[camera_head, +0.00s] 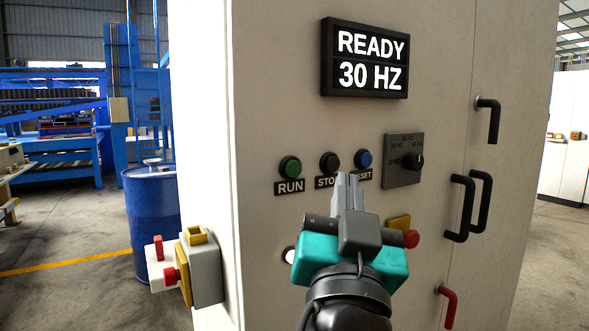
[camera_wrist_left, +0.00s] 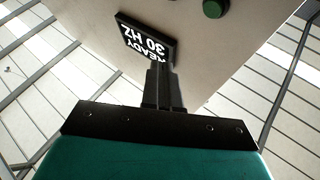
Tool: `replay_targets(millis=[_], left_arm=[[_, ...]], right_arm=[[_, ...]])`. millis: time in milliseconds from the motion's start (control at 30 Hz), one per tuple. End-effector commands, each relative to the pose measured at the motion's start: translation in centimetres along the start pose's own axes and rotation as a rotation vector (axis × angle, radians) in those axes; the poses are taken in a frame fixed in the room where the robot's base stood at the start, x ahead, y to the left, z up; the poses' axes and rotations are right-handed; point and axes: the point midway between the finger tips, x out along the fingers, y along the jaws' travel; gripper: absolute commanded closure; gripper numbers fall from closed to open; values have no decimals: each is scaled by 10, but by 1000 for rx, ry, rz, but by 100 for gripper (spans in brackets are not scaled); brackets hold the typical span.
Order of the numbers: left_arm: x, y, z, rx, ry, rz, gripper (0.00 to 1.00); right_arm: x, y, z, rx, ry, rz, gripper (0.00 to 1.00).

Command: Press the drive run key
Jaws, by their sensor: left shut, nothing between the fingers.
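The green RUN key (camera_head: 290,167) is on the pale cabinet front, above its RUN label, at the left of a row of keys. It also shows at the top of the left wrist view (camera_wrist_left: 213,8). A black STOP key (camera_head: 329,162) and a blue RESET key (camera_head: 363,158) are to its right. My left gripper (camera_head: 347,180) is shut and empty, in front of the panel below the STOP and RESET keys, partly covering their labels. In the head view its tips are right of and below the RUN key. I cannot tell whether they touch the panel. My right gripper is not in view.
A display (camera_head: 366,60) above the keys reads READY 30 HZ. A rotary frequency selector (camera_head: 404,161) is right of the keys. A red mushroom button (camera_head: 410,238) is beside my gripper. Black handles (camera_head: 460,208) stick out at the right. A grey box (camera_head: 203,268) juts from the cabinet's left side.

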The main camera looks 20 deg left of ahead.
Motion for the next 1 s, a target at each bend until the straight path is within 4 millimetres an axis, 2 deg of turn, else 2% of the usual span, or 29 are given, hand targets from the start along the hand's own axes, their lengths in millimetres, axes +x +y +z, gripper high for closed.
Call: replay_targets(millis=[267, 700, 1000], left_arm=[[3, -2, 2, 5, -1, 1, 100], [43, -31, 30, 8, -1, 1, 100], [60, -43, 45, 2, -2, 1, 100]], right_arm=[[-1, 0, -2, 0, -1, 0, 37], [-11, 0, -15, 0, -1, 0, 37], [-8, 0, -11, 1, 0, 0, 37]])
